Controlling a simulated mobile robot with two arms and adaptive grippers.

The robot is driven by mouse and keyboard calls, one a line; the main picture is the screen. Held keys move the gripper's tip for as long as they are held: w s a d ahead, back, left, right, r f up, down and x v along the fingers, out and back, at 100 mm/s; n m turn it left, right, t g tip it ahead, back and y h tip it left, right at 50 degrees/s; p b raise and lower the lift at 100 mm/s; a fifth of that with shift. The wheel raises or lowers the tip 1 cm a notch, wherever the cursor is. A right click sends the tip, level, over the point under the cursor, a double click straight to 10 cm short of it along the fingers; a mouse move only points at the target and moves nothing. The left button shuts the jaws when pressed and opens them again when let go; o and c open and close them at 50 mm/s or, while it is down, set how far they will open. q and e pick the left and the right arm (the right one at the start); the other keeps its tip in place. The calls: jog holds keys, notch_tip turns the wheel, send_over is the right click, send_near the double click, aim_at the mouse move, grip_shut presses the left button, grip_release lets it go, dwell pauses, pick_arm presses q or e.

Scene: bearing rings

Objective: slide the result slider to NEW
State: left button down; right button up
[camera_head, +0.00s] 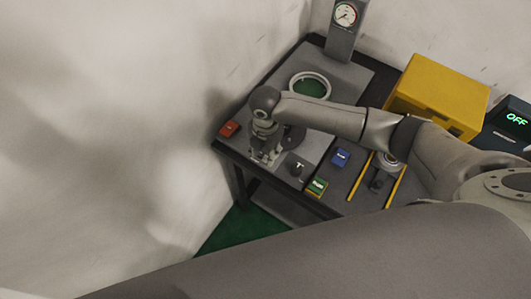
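Along the front edge of the grey plate (318,146), a red block (229,128) is at the left end and a green block (317,186) at the right end. The green block's lettering is too small to read surely. A dark knob (297,168) stands near the green block; it looks like the result slider's handle, but I cannot be sure. My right gripper (264,158) points down at the plate's front edge, between the red block and the knob, closer to the knob. Its fingers are too small to tell open from shut. My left gripper is not in view.
A blue block (340,157) and yellow rails (360,177) are right of the plate. A yellow box (440,88) and an "OFF" display (517,118) stand farther right. A wall rises at left.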

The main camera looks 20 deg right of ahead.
aim_at(265, 157)
jog(key=shift+f, duration=1.55)
grip_shut()
